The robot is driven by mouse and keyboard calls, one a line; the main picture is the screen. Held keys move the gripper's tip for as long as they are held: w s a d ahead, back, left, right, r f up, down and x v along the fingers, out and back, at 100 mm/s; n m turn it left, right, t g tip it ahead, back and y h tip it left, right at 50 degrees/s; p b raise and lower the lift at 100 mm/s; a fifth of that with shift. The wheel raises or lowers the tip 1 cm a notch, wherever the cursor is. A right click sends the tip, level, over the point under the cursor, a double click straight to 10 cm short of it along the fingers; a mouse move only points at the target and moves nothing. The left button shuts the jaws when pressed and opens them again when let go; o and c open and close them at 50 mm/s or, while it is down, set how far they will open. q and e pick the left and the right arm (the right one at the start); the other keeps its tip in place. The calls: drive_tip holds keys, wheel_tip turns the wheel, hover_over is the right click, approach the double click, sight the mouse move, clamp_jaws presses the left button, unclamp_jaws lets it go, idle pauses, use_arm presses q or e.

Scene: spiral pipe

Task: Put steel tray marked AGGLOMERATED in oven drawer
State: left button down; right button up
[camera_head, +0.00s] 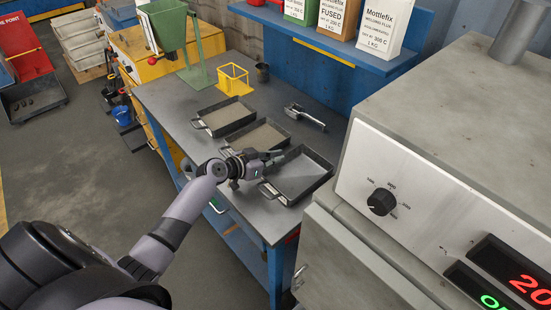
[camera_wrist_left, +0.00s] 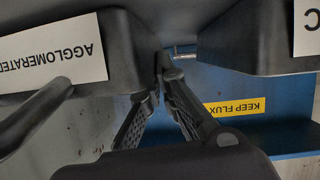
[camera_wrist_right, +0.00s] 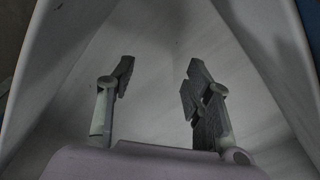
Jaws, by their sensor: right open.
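The steel tray marked AGGLOMERATED shows its white label and dark handle upside down in the left wrist view (camera_wrist_left: 110,30). It appears to be the nearest tray on the table in the head view (camera_head: 322,164), with a light grey inside. My left gripper (camera_head: 270,158) is at its side wall, near the handle end. My right gripper (camera_wrist_right: 155,85) is open and empty before a pale surface. The oven (camera_head: 425,190) stands at right; its drawer's state is unclear.
A middle tray (camera_head: 262,135) and a far tray (camera_head: 222,118) hold greyish material. A metal tool (camera_head: 305,117), a yellow holder (camera_head: 234,80) and a dark cup (camera_head: 262,72) stand or lie behind. Flux boxes (camera_head: 382,28) stand on the blue shelf (camera_head: 330,55).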

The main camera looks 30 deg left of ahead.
use_arm(q)
drive_tip(key=c, duration=1.8)
unclamp_jaws()
use_arm(e)
drive_tip(key=shift+d, duration=0.35)
use_arm(q)
drive_tip(key=shift+r+p, duration=0.15)
drive_tip(key=shift+p, duration=0.2)
use_arm(e)
drive_tip(key=shift+r, duration=0.2)
use_arm(q)
drive_tip(key=p+v, duration=0.1)
drive_tip(key=v, duration=0.9)
drive_tip(key=shift+s+a, duration=0.15)
drive_tip(key=shift+s, duration=0.1)
use_arm(e)
drive_tip(key=shift+r, duration=0.65)
use_arm(q)
drive_tip(key=shift+s+a+r, duration=0.25)
drive_tip(key=shift+s+r, duration=0.05)
drive_tip(key=shift+s, duration=0.3)
use_arm(e)
drive_tip(key=shift+a, duration=0.15)
